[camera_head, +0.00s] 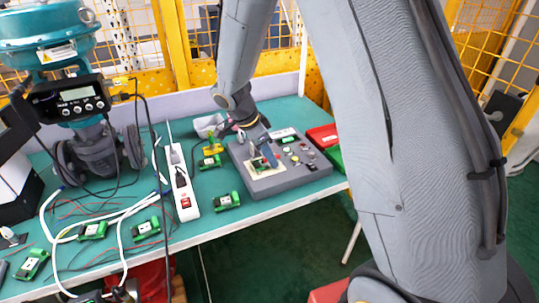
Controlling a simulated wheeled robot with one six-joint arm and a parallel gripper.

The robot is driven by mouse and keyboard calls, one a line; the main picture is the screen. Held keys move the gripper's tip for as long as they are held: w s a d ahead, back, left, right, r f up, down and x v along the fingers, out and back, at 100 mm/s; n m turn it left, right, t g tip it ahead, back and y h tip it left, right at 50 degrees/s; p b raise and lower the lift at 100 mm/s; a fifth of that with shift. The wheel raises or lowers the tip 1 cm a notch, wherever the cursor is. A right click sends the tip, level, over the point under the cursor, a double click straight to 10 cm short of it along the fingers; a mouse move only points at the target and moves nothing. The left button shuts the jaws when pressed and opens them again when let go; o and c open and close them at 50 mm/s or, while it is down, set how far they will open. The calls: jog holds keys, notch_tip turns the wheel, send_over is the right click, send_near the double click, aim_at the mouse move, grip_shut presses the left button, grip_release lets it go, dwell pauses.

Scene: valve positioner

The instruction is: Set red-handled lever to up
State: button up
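A grey control box (292,181) stands on the green table, with several small coloured buttons on its right part and a pale plate (263,172) on its left part. My arm reaches down from the top, and my gripper (266,154) is over the left part of the box, at or just above the pale plate. The red-handled lever cannot be made out; the gripper may hide it. The gripper's fingers are too small and overlapped to tell whether they are open or shut, or whether they touch anything.
A white power strip (181,184) and several green modules (227,201) lie left of the box. Red (323,136) and green bins stand at its right. A teal valve actuator with a display unit (72,98) stands at the left. Loose cables cover the table's left part.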

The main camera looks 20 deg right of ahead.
jog(key=shift+d+f, duration=0.1)
jog(key=shift+f, duration=0.15)
grip_shut()
jog(key=shift+w+r, duration=0.1)
jog(key=shift+r, duration=0.05)
